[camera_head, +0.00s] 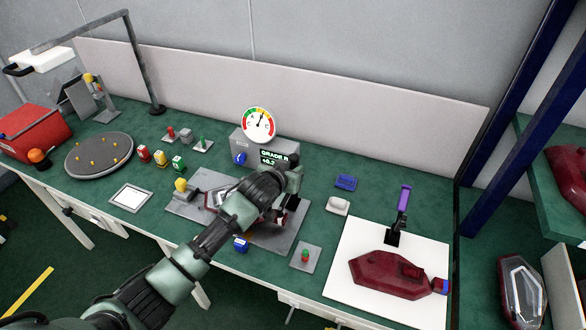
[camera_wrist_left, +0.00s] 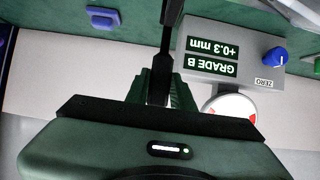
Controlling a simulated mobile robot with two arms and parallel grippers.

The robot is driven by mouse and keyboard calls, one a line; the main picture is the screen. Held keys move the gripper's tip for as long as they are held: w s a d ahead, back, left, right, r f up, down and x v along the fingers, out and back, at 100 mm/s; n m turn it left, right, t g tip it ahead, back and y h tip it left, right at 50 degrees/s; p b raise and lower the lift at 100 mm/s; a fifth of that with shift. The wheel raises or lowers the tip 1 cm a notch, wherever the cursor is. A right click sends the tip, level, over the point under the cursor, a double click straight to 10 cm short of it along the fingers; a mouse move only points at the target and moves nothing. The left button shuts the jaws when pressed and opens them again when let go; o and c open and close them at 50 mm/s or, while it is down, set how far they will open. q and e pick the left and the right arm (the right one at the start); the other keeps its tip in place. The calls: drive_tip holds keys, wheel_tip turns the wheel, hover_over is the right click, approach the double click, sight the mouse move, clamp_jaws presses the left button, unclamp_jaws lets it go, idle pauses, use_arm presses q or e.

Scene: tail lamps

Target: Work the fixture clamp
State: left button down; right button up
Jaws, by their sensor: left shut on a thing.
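The grey fixture plate (camera_head: 188,211) lies mid-bench. A dark red lamp (camera_head: 213,199) on it is largely covered by my left arm. My left gripper (camera_head: 281,212) is over the plate's right part, pointing down and shut on a dark, slim piece. This looks like the fixture clamp's handle, but the clamp itself is mostly hidden. In the left wrist view, the dark bar (camera_wrist_left: 172,14) runs up from between the closed fingers (camera_wrist_left: 158,82). A yellow-knobbed piece (camera_head: 181,186) stands at the plate's left. My right gripper is not in view.
The gauge box (camera_head: 240,147) stands just behind the plate; its display in the left wrist view (camera_wrist_left: 212,55) reads GRADE B, +0.3 mm. A purple-handled tool (camera_head: 403,199) and a red lamp (camera_head: 385,272) are on a white sheet at right. A round turntable (camera_head: 99,155) is at left.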

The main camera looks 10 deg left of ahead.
use_arm(q)
drive_tip(key=shift+r, duration=0.15)
idle(0.3)
drive_tip(key=c, duration=1.2)
unclamp_jaws()
drive_tip(key=v, duration=0.7)
drive_tip(key=shift+s+b, duration=0.35)
drive_tip(key=shift+b, duration=0.1)
drive_tip(key=shift+a, duration=0.1)
